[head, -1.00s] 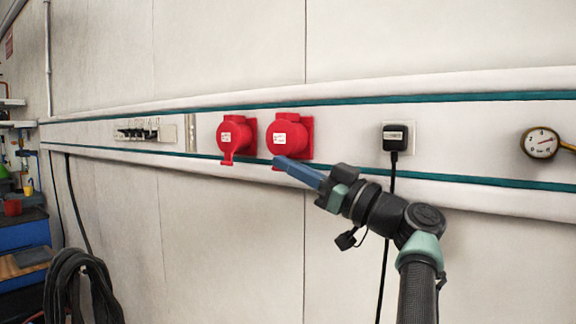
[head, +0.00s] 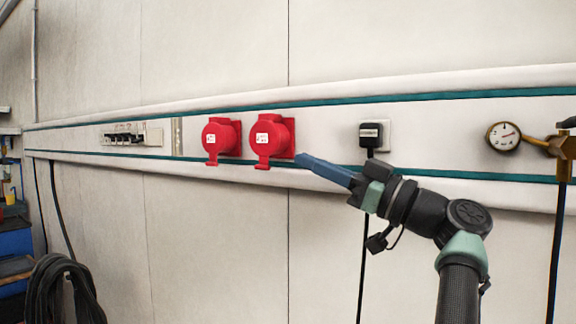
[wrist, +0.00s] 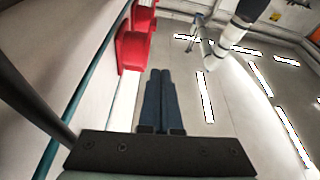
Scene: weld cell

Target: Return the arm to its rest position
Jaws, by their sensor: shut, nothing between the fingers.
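My gripper (head: 302,160) is at the end of my raised arm in the head view, in front of the wall rail. Its blue fingers point left and a little up, with the tips just right of the right red socket (head: 268,138) in the picture. In the wrist view my gripper (wrist: 161,72) has its two fingers side by side, shut with nothing between them. The red sockets (wrist: 133,48) show ahead and to the left there, apart from the fingers.
A left red socket (head: 219,139), a switch row (head: 124,136), a black plug (head: 371,135) with a hanging cable and a pressure gauge (head: 503,136) with brass fitting line the rail. A coiled black hose (head: 62,290) hangs lower left.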

